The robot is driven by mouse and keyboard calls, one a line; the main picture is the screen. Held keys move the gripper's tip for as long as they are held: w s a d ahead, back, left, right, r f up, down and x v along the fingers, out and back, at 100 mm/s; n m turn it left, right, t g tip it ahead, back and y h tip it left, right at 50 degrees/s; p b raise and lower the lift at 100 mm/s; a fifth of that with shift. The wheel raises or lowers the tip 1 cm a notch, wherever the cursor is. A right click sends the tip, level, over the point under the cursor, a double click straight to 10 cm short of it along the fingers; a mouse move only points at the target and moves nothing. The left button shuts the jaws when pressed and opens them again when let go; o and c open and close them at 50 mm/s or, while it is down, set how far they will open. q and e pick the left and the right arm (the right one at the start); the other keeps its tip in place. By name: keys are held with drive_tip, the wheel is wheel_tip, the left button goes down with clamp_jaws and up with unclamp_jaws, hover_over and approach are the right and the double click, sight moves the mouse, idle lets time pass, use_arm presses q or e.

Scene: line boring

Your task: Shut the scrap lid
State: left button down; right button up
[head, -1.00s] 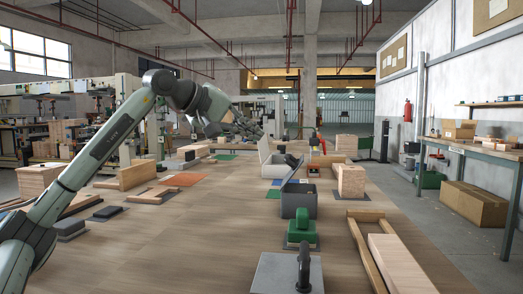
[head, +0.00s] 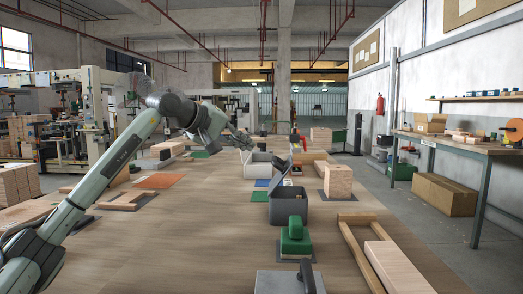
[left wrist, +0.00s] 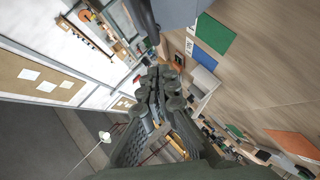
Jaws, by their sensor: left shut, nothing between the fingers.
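Two bins with raised lids stand on the long table in the head view, and I cannot tell from any label which is the scrap one. The nearer is a dark grey bin (head: 289,209), its lid (head: 279,178) tilted up and open. The farther is a light grey bin (head: 257,170), its lid also up. My left gripper (head: 244,141) is shut and empty, beyond the dark bin and above the far part of the table near the light bin. In the left wrist view the shut fingers (left wrist: 165,90) fill the middle. My right gripper is out of view.
A green block-like tool (head: 295,238) and a grey plate with a dark handle (head: 285,282) stand in front of the dark bin. A wooden frame (head: 358,245) and wooden block (head: 338,181) are to the right.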

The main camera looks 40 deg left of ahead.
sight(272, 158)
use_arm(q)
drive_tip(key=w+d+f, duration=0.2)
drive_tip(key=w, duration=0.1)
drive_tip(key=shift+f, duration=0.15)
drive_tip(key=shift+w+d+f, duration=0.2)
drive_tip(key=shift+d+f, duration=0.2)
drive_tip(key=shift+d, duration=0.1)
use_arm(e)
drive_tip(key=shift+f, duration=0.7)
use_arm(q)
drive_tip(key=shift+r, duration=0.1)
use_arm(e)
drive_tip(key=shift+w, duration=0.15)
